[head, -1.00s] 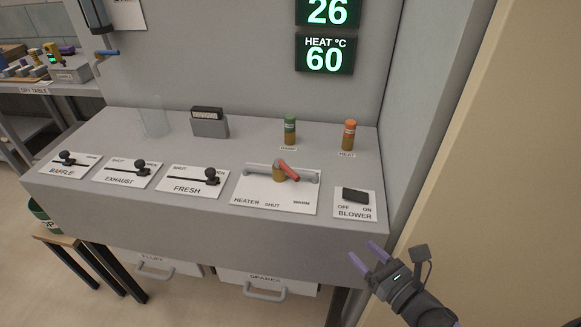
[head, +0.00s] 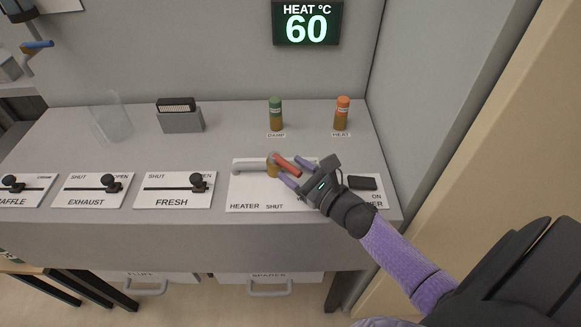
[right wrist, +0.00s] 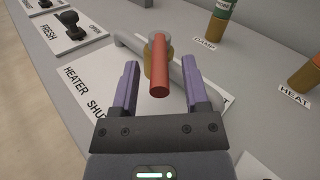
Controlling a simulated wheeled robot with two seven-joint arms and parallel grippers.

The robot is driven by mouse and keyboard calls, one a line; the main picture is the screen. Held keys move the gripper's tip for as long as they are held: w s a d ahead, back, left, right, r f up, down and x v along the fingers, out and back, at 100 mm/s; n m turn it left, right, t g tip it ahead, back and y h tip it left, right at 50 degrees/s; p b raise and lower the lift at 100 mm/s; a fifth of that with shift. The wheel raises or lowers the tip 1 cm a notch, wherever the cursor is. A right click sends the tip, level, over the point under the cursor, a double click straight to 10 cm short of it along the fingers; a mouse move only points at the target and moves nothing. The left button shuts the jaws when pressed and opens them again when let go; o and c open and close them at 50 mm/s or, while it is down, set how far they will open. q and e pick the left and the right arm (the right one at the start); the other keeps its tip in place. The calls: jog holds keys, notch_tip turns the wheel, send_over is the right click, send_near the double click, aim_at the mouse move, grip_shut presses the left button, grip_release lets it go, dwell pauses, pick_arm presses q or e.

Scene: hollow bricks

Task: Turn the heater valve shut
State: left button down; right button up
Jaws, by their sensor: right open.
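The heater valve has a red lever (head: 287,165) on a brass body set in a grey pipe (head: 247,164). Its plate (head: 244,195) reads HEATER and SHUT at the left; the right end is covered by my gripper. In the head view the lever points right and toward the front. My right gripper (head: 299,172) is open at the lever. In the right wrist view the red lever (right wrist: 159,68) lies between the two purple fingers (right wrist: 160,85), with a gap on each side. My left gripper is not in view.
The blower switch (head: 362,183) is just right of my right gripper. Damp (head: 275,114) and heat (head: 341,113) indicators stand behind the valve. The fresh slider (head: 198,183) is to the left. A display (head: 306,25) reads 60. The console top between is clear.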

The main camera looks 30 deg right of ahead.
jog(key=shift+w+a, duration=0.1)
jog(key=shift+w, duration=0.45)
grip_shut()
dwell(1.0)
